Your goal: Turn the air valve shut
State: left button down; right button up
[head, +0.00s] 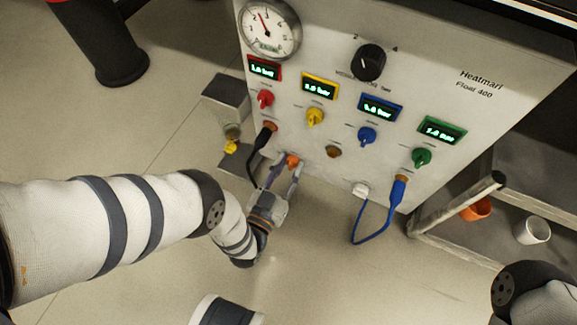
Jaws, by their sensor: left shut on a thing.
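A light grey panel (330,40) marked "Heatmarf Float 400" carries red (265,99), yellow (315,117), blue (367,136) and green (421,157) valve knobs, each under a lit bar display. A small yellow handle (231,147) sits on a grey fitting left of the panel. Nothing legible marks which one is the air valve. My left gripper (288,166) is at the panel's lower left, with its fingers shut on a small orange fitting (292,160), partly hidden between them. My right gripper is out of view; only part of that arm shows at lower right.
A dial gauge (268,29) and a black knob (369,62) are higher on the panel. A black cable (252,165) hangs close beside my left gripper. A blue cable (373,239) loops below the panel. A shelf at right holds orange (476,209) and white (533,230) cups.

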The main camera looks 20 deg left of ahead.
pick_arm(q)
jog(key=n, duration=0.4)
jog(key=shift+a+f, duration=0.1)
jog(key=shift+f+n+b, duration=0.15)
jog(key=shift+n+b, duration=0.75)
jog(key=shift+n, duration=5.4)
jog(key=c, duration=1.2)
grip_release()
jog(key=shift+c, duration=0.2)
jog(key=shift+s, duration=0.1)
